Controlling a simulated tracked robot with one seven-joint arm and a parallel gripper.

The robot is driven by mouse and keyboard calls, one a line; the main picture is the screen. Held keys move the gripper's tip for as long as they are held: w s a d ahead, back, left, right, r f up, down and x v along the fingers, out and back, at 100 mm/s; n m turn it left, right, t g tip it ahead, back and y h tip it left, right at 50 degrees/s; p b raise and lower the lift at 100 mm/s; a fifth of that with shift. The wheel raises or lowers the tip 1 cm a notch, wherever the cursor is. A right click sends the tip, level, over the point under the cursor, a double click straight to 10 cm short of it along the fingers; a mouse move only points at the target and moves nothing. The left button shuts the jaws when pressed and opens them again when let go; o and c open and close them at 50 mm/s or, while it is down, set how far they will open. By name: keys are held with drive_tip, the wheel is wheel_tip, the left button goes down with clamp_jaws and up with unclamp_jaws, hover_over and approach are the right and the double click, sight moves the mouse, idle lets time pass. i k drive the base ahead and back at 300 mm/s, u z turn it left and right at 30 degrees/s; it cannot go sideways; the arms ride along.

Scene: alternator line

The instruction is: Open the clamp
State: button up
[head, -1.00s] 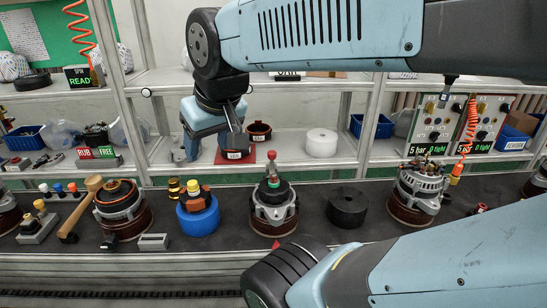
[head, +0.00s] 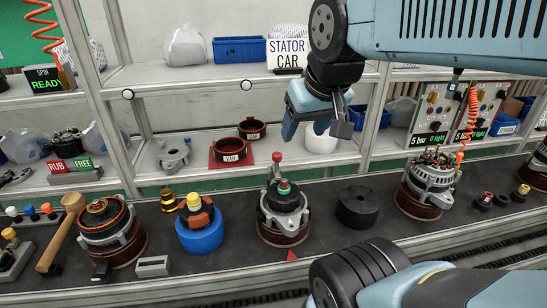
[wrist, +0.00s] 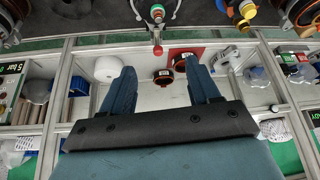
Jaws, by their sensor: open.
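The clamp is on the grey metal fixture (head: 284,212) standing on a brown round base at the middle of the dark belt. Its lever with a red knob (head: 277,158) stands upright, and a green-topped piece sits at the fixture's centre. My gripper (head: 316,126) is open and empty, above and to the right of the red knob in the head view, apart from it. In the wrist view the red knob (wrist: 157,50) shows just beyond and between the open fingertips (wrist: 160,69). The fixture shows at that view's top edge, partly cut off.
A blue round stand (head: 201,238) is left of the fixture and a black cylinder (head: 357,207) is right of it. A mallet (head: 62,230) and an alternator (head: 428,185) stand farther out. Behind, shelves (head: 200,78) hold trays, rings on a red mat and a white roll.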

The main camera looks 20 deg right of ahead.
sight(277, 156)
drive_tip(key=u, duration=0.05)
drive_tip(key=k, duration=0.5)
drive_tip(key=z, duration=0.6)
drive_tip(key=k, duration=0.8)
drive_tip(key=u, duration=0.8)
drive_tip(key=i, duration=1)
drive_tip(key=z, duration=0.05)
